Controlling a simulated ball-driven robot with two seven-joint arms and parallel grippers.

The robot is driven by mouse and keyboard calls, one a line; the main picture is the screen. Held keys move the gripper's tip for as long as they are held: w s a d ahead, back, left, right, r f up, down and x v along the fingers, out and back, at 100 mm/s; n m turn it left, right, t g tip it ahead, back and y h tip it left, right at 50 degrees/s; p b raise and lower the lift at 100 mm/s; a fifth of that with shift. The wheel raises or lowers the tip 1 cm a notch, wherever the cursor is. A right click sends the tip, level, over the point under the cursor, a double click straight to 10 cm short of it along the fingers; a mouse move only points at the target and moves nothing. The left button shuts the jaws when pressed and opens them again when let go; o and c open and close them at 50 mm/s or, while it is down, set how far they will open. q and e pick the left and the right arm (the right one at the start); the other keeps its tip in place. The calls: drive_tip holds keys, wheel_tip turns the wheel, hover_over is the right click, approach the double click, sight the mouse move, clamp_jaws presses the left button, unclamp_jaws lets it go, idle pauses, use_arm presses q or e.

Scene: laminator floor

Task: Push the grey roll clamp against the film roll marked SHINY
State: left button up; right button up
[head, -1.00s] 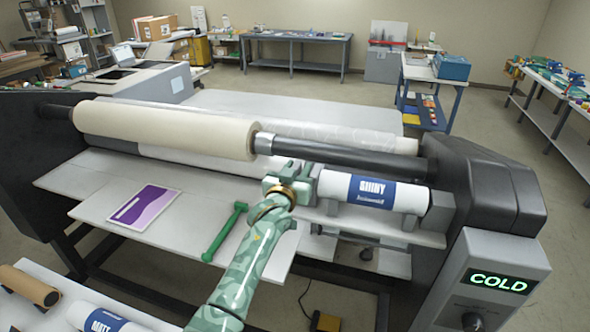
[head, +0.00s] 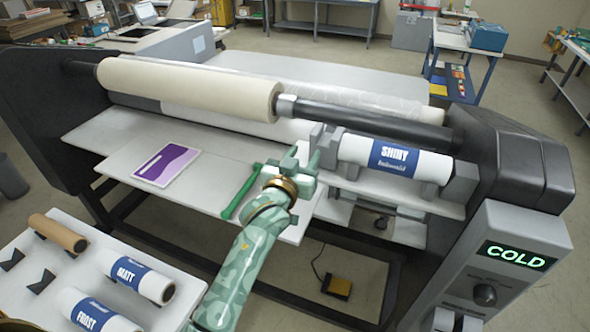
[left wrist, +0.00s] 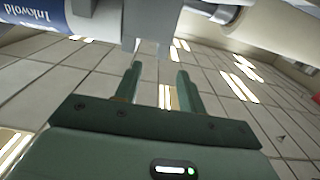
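The film roll marked SHINY (head: 393,160) is white with a blue label and lies in a grey holder at the machine's front right. The grey roll clamp (head: 328,148) stands at its left end; whether they touch is hard to tell. My left gripper (head: 302,163) is just left of the clamp, partly overlapping it in the head view. In the left wrist view, the left gripper's two fingers (left wrist: 158,82) are apart with nothing between them. A grey block, seemingly the clamp (left wrist: 125,22), is beyond them beside the roll (left wrist: 38,15). My right gripper is out of view.
A green-handled tool (head: 240,192) and a purple sheet (head: 167,165) lie on the feed table left of my arm. A cream roll (head: 190,88) hangs above. The MATT roll (head: 140,277) and FROST roll (head: 95,309) lie front left. The COLD control box (head: 515,256) stands right.

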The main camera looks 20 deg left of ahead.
use_arm(q)
drive_tip(key=s, duration=0.5)
drive_tip(key=shift+s+a, duration=0.1)
wheel_tip(320, 180, down, 27)
drive_tip(key=s+d+m+g+h+b, duration=0.1)
drive_tip(key=s+d+m+g+b, duration=0.15)
drive_tip(key=g+b, duration=0.2)
drive_tip(key=s+f+g+b, duration=0.1)
drive_tip(key=s+f+g, duration=0.1)
drive_tip(key=s+f, duration=0.35)
drive_tip(key=s+a+f+g+b, duration=0.1)
drive_tip(key=s+f+b, duration=0.1)
drive_tip(key=f, duration=0.6)
drive_tip(key=s+f+g+b, duration=0.1)
drive_tip(key=s+f+g, duration=0.15)
drive_tip(key=f, duration=0.45)
drive_tip(key=s+a+f+g+b, duration=0.2)
drive_tip(key=s+a+f+b, duration=0.1)
drive_tip(key=s+f, duration=0.6)
drive_tip(key=s+a+f+g+y+b, duration=0.1)
drive_tip(key=s+a+f+g+b, duration=0.1)
drive_tip(key=s+f+b, duration=0.4)
drive_tip(key=s+a+f+g+b, duration=0.3)
drive_tip(key=s+f, duration=1.1)
drive_tip(key=s, duration=0.7)
drive_tip(key=shift+a+f+m+y+b, duration=0.3)
drive_tip(key=shift+m+b, duration=0.15)
drive_tip(key=shift+b, duration=0.45)
